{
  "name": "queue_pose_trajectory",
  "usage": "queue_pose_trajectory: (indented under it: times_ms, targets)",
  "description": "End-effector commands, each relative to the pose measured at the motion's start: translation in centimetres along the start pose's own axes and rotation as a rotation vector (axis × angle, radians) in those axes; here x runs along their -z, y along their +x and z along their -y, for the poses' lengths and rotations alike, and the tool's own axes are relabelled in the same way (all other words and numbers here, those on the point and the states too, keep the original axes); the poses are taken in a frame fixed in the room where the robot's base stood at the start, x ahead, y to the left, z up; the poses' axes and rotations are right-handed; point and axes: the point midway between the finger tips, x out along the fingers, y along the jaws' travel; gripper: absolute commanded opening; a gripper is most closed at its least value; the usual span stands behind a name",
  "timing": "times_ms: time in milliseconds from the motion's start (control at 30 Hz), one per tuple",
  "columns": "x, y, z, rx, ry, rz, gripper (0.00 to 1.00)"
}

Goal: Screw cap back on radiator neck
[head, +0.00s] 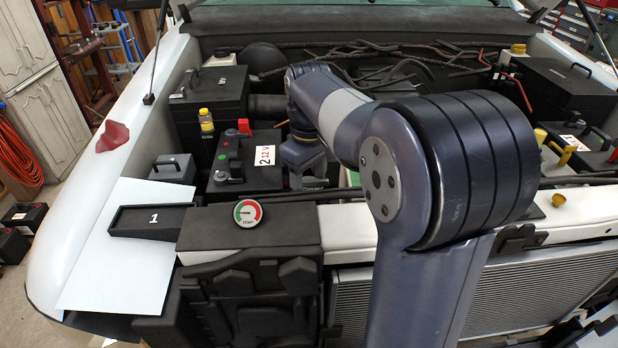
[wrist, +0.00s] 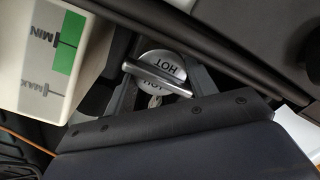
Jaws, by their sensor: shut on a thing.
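The radiator cap (wrist: 158,66), a silver disc with a raised bar and the word HOT, shows in the wrist view. My gripper (wrist: 162,82) is shut on it, with dark fingers on either side. A smaller silver piece, also lettered, shows just below the bar; I cannot tell whether it is part of the cap or the neck. The radiator neck is not clearly visible, so I cannot tell if the cap touches it. In the head view my wrist points down beside the 12 V battery (head: 246,158), and the cap is hidden there.
A white tank (wrist: 62,48) with MIN and MAX marks stands close to my gripper in the wrist view. A dark bar (wrist: 215,42) runs past the cap. A temperature gauge (head: 248,213), a tray marked 1 (head: 150,220) and a red cloth (head: 112,136) lie to the left.

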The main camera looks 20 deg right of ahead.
Motion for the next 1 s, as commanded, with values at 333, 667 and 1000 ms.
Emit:
queue_pose_trajectory:
  times_ms: [333, 667, 1000]
  targets:
    - [-0.01, -0.13, 0.02, 0.001, 0.381, 0.001, 0.24]
    - [-0.01, -0.08, 0.02, 0.001, 0.754, 0.001, 0.24]
    - [0.02, 0.11, 0.00, 0.000, 1.135, -0.001, 0.24]
